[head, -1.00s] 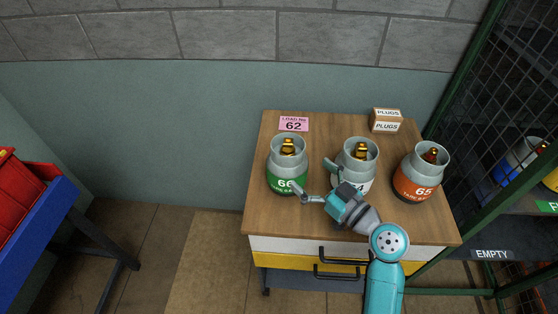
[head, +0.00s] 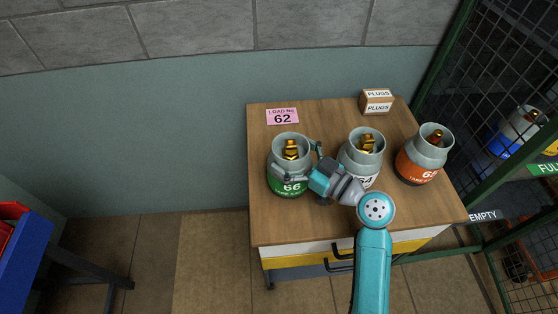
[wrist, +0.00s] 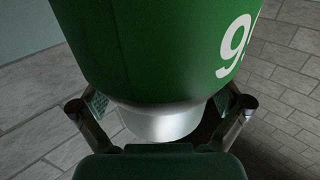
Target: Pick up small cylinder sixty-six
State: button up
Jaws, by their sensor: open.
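Small cylinder sixty-six (head: 287,185) stands upright at the left of the wooden tabletop, with a grey top, a brass valve and a green band marked 66. My gripper (head: 299,164) is open at its right side, one finger across its front and the other by its right rear. In the wrist view the green cylinder (wrist: 150,45) fills the upper middle, its number upside down and cut off. The open fingers of my gripper (wrist: 163,108) show on either side of it. Whether they touch it I cannot tell.
White-banded cylinder 64 (head: 365,160) stands close behind my gripper to the right. Orange-banded cylinder 65 (head: 425,158) is further right. A plugs box (head: 377,102) and a pink 62 card (head: 282,116) lie at the back. The front left of the tabletop (head: 285,222) is clear.

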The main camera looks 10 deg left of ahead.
jog(key=shift+r, duration=0.1)
jog(key=c, duration=1.4)
jog(key=shift+r, duration=0.15)
